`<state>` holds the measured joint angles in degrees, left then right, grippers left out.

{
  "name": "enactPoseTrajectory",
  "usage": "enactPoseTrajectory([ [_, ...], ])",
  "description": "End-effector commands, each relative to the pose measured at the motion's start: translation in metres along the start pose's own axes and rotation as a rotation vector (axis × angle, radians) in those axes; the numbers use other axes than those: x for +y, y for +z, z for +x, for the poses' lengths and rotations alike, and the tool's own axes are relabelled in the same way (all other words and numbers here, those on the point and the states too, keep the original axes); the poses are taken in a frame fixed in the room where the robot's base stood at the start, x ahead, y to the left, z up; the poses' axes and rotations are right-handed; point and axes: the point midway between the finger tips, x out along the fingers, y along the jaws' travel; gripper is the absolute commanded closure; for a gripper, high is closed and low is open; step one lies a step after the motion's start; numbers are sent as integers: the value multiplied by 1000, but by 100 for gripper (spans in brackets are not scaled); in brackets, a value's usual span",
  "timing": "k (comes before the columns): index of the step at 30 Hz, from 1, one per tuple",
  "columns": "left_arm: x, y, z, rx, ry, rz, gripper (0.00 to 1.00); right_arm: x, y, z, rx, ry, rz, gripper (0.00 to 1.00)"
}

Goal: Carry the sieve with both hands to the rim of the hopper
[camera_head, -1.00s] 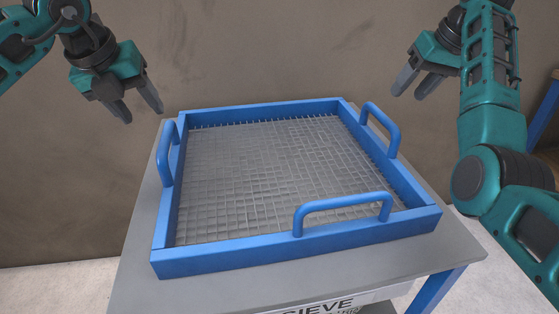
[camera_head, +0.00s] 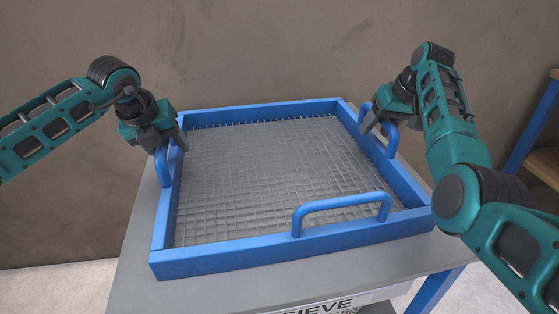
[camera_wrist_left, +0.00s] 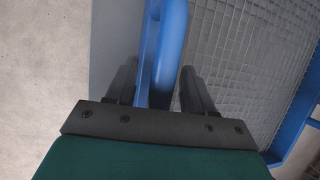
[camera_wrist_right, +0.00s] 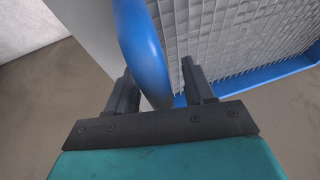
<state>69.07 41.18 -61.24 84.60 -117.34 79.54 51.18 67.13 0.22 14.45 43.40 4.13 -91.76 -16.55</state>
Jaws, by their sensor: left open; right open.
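The sieve is a square blue frame (camera_head: 300,246) with a grey wire mesh, lying flat on a grey table. It has a left handle (camera_head: 163,168), a right handle (camera_head: 391,140) and a front handle (camera_head: 342,203). My left gripper (camera_head: 170,147) is open at the left handle; in the left wrist view its fingers stand on either side of the blue bar (camera_wrist_left: 160,60). My right gripper (camera_head: 373,125) is open at the right handle; in the right wrist view the bar (camera_wrist_right: 143,50) runs between its fingers. The hopper is not in view.
The grey table (camera_head: 130,262) carries a "SIEVE" label (camera_head: 335,303) on its front edge. A brown wall (camera_head: 260,50) stands behind. A shelf with a blue post (camera_head: 533,125) and wooden boards is at the far right.

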Motion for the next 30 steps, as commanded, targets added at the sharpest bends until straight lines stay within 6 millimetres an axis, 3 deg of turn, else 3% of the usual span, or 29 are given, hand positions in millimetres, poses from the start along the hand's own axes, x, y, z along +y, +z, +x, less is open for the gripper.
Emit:
enactPoseTrajectory([
  [9,0,0,2,0,0,1,47,0,0,2,1,0,0,47],
  [25,0,0,2,0,0,1,98,0,0,1,1,0,0,98],
  [30,0,0,1,0,0,1,100,0,0,1,1,0,0,100],
])
